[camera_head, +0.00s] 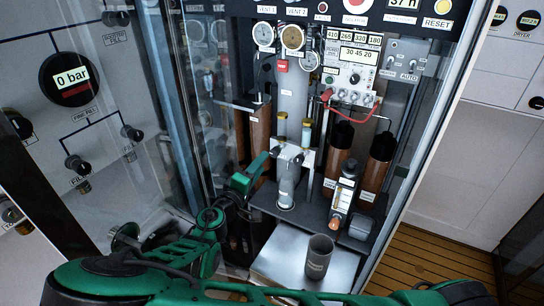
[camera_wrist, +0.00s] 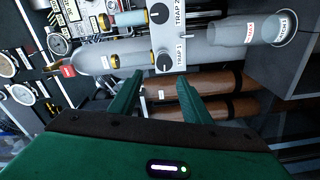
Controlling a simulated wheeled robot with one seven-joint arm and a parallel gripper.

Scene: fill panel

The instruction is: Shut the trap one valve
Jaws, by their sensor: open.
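The trap one valve (camera_wrist: 165,63) is a round black knob with a small pale mark, on a light plate labelled TRAP 1. A similar trap two knob (camera_wrist: 157,14) sits above it in the wrist view. My gripper (camera_wrist: 159,77) is open and empty, its two green fingers pointing at the plate. The trap one knob shows just beyond and between the fingertips; I cannot tell the exact gap. In the head view my gripper (camera_head: 268,158) is at the left of the valve block (camera_head: 296,156), where the knobs are too small to read.
Clear and yellow-capped tubes (camera_head: 307,133) stand by the block, with a grey cylinder (camera_head: 286,187) below. Brown cylinders (camera_head: 374,172) stand to the right. A dark cup (camera_head: 318,257) stands on a metal surface in front. A glass panel (camera_head: 150,100) is at the left.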

